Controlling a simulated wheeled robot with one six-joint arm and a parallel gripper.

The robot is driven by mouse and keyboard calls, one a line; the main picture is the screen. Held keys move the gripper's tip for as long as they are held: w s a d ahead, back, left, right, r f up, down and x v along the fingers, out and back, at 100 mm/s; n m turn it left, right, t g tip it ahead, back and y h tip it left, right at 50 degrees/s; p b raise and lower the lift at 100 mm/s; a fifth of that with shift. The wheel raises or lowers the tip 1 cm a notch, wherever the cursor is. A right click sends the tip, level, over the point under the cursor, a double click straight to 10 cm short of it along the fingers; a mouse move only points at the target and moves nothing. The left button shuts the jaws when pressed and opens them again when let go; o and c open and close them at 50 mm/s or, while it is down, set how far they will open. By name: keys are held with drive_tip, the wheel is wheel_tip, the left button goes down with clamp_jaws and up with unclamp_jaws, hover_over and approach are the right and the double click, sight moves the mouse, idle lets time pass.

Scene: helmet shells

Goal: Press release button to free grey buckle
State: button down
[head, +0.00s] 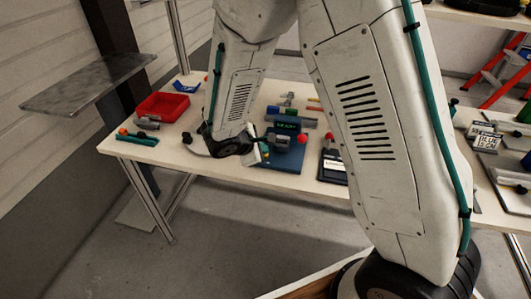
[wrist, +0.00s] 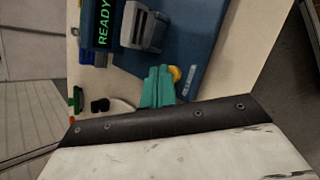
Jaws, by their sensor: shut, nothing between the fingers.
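A blue fixture board (head: 284,160) lies on the white table, with a display (head: 287,125) that reads READY (wrist: 103,24) in the wrist view. A grey buckle-like block (wrist: 146,28) sits beside the display; it also shows in the head view (head: 282,142). My gripper (wrist: 158,70) has its teal fingers shut together and empty, over the near part of the board. A yellow round part (wrist: 175,74) shows right beside the fingertips, partly hidden by them. I cannot tell whether it is the release button or whether the fingers touch it.
A red bin (head: 163,106) stands to the left on the table (head: 120,147), near a green tool with an orange end (head: 137,137). A dark panel with a white label (head: 333,166) lies right of the board. Several small parts lie behind it.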

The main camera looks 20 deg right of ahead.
drive_tip(key=shift+r, duration=0.9)
drive_tip(key=shift+r, duration=2.5)
drive_tip(key=s+d+r+m+g+y, duration=0.1)
drive_tip(key=s+r+m, duration=0.4)
drive_tip(key=s, duration=0.5)
drive_tip(key=s+d+r+m+g+y, duration=0.1)
drive_tip(key=s+r+m+y, duration=0.3)
drive_tip(key=s, duration=0.5)
drive_tip(key=s+d+r+m+g+y, duration=0.1)
drive_tip(key=s+d+r+m+y, duration=0.1)
drive_tip(key=s+r+m, duration=0.4)
drive_tip(key=shift+s+d+r+y, duration=0.15)
drive_tip(key=shift+s+r+y, duration=0.35)
drive_tip(key=shift+s+r, duration=1.2)
